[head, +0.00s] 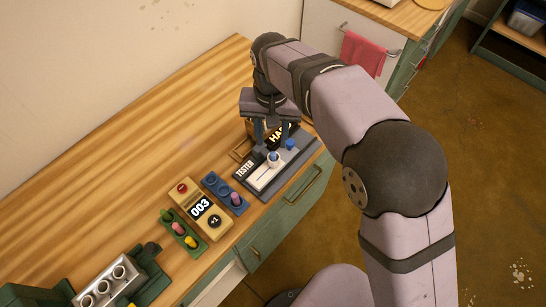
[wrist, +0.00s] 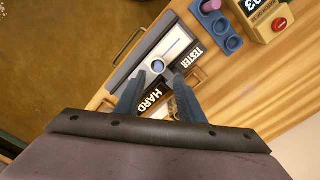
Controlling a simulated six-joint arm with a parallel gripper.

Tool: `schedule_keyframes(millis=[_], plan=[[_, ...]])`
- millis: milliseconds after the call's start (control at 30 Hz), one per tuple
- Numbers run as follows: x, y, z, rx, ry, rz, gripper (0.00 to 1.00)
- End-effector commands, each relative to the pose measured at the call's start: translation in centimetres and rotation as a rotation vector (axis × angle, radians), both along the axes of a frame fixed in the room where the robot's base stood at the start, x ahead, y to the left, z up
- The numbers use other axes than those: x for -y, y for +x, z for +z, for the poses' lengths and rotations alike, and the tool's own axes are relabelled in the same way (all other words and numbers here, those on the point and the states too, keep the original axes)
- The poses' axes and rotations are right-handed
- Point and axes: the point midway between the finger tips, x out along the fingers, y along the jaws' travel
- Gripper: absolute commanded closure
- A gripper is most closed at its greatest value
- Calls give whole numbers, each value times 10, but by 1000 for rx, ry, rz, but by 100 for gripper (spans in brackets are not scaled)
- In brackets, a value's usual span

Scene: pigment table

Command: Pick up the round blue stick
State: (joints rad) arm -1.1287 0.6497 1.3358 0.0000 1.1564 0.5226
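Two small round blue things stand on the grey tester (head: 268,188). One, pale with a blue top (head: 273,158), is at the end of the tester's white panel; it also shows in the wrist view (wrist: 158,67), just beyond my fingertips. The other, a plain bright blue round top (head: 290,143), is beside the "HARD" label; I cannot make it out in the wrist view, where a finger may cover it. I cannot tell for sure which is the round blue stick. My gripper (wrist: 156,76) points down over the tester, fingers apart, with nothing visibly held.
Left of the tester stand a blue holder (head: 211,180) with a pink stick (head: 236,198), a yellow counter box (head: 186,200) reading 003, and a green holder with coloured sticks (head: 179,229). A green machine (head: 150,278) is front left. The wooden top behind is clear.

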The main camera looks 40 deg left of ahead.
Motion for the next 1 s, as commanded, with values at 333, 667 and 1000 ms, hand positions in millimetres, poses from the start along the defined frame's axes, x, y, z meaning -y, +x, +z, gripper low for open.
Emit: schedule_keyframes(millis=[333,667,1000], plan=[[3,-1,-14,-2,-4,1,65],[6,-1,-52,-1,-2,1,65],[5,-1,-58,0,0,2,69]])
